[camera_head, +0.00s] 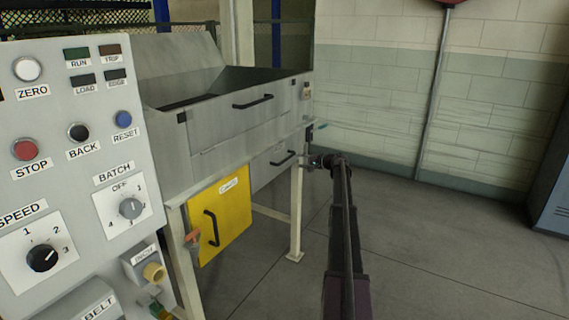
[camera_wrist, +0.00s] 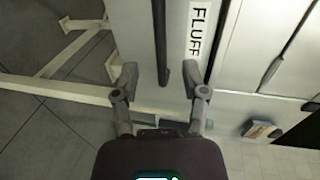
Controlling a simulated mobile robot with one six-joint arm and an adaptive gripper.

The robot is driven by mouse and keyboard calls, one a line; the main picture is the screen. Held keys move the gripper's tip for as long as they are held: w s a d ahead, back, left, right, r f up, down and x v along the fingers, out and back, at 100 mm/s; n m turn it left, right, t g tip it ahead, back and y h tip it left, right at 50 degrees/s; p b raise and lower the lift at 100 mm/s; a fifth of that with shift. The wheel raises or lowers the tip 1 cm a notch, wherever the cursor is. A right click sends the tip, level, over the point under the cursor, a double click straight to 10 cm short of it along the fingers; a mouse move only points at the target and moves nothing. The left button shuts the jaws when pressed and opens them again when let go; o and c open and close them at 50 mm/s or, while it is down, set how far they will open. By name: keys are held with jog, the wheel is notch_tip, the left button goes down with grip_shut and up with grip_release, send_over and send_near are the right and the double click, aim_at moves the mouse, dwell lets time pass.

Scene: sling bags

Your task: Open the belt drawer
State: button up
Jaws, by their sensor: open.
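A label reading BELT (camera_head: 100,308) is on a grey part at the lower left of the head view, cut off by the bottom edge; no handle shows there. My gripper (camera_head: 318,161) is at the far right end of the machine, near a grey drawer front (camera_head: 268,170) with a black handle (camera_head: 283,158). In the wrist view my gripper (camera_wrist: 160,82) is open and empty. A black bar handle (camera_wrist: 161,45) lies between the lines of its fingers, beside a label reading FLUFF (camera_wrist: 196,32). I cannot tell whether the fingers touch the handle.
A yellow door (camera_head: 222,222) with a black handle is below the machine's hopper. A control panel (camera_head: 80,160) with buttons and knobs fills the left. A pale frame leg (camera_head: 296,212) stands near my arm. The grey floor (camera_head: 440,240) to the right is clear.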

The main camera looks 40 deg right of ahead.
aim_at(286, 160)
jog(key=b+x, duration=0.1)
jog(key=x, duration=0.7)
jog(key=shift+w+a, duration=0.15)
jog(key=shift+w, duration=0.25)
grip_shut()
jog(key=shift+a, duration=0.1)
